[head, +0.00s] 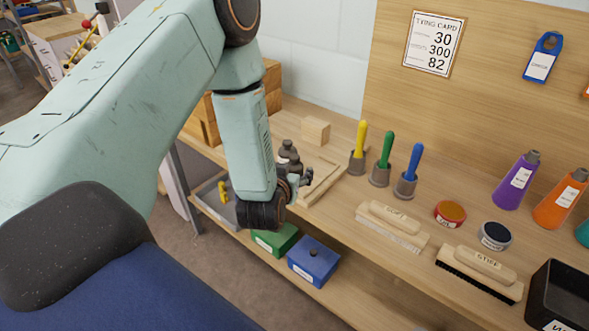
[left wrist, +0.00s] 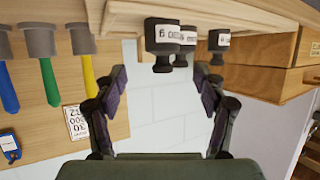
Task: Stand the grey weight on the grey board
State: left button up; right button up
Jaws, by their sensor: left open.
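Several dark grey weights with white labels stand close together on the wooden bench. The nearest weight (left wrist: 162,34) shows in the left wrist view, which is upside down, with another close behind it and a third weight (left wrist: 218,42) to the right. In the head view the weights (head: 288,150) are partly hidden by my left gripper (head: 305,179). That gripper is open and empty; in the wrist view (left wrist: 162,80) the nearest weight's knob appears between its fingertips, without clear contact. I cannot make out a grey board for certain. My right gripper is not in view.
A pale wooden tray (head: 326,190) lies beside my gripper. A wooden block (head: 315,130) and yellow, green and blue-handled tools (head: 408,172) stand nearby. Brushes (head: 392,226) lie toward the front right. Green and blue boxes (head: 314,262) sit on the lower shelf.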

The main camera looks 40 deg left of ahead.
aim_at(293, 168)
pick_arm(q)
jog(key=x, duration=0.2)
jog(key=f+x, duration=0.1)
jog(key=x, duration=0.1)
jog(key=shift+a+b, duration=0.2)
jog(key=shift+b, duration=0.15)
jog(key=shift+w+a+f, duration=0.15)
jog(key=shift+w+f, duration=0.1)
jog(key=shift+w, duration=0.25)
jog(key=shift+c, duration=0.3)
jog(key=shift+s+r, duration=0.1)
jog(key=shift+c, duration=0.6)
grip_shut()
